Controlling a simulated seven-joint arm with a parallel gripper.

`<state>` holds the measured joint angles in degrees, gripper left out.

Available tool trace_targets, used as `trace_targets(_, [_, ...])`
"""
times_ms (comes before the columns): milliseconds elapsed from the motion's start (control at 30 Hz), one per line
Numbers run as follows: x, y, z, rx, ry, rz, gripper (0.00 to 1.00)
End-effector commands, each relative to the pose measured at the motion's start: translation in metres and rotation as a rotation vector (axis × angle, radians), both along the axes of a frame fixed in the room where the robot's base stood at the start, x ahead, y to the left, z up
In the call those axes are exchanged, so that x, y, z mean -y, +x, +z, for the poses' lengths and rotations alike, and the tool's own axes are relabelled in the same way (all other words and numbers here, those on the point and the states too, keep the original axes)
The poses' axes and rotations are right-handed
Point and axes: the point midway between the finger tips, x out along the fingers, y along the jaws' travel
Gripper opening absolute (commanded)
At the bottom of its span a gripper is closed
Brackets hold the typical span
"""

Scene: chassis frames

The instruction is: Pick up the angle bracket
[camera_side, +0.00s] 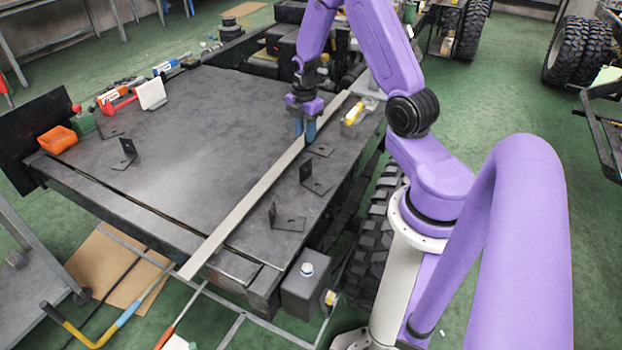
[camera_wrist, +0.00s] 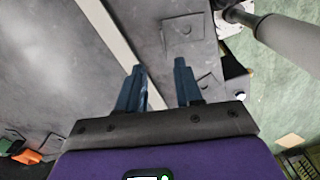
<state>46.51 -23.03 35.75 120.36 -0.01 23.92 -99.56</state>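Several dark angle brackets rest on the grey chassis deck. In the side view, one bracket (camera_side: 314,182) stands with a raised flange on the near right part of the deck. Another bracket (camera_side: 287,218) is nearer the front edge, and a third bracket (camera_side: 320,150) lies beside my fingertips. One more bracket (camera_side: 123,154) is at the left. My gripper (camera_side: 304,138) points down beside the pale strip, with its blue fingers apart. In the wrist view, my gripper (camera_wrist: 159,68) is open with nothing between the fingers. A flat bracket (camera_wrist: 183,29) shows beyond the fingertips.
A long pale strip (camera_side: 240,208) crosses the deck, just left of the near brackets. An orange bin (camera_side: 58,139), tubes and a red-handled tool lie along the left and back edges. A small tray with a yellow item (camera_side: 354,114) sits right of my gripper. The middle deck is clear.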

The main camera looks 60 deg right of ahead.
Motion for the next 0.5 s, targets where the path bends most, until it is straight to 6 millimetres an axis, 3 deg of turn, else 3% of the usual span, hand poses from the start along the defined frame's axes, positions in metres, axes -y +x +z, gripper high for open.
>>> trace_targets(500, [-0.001,-0.001,-0.078,-0.003,0.001,-0.002,0.35])
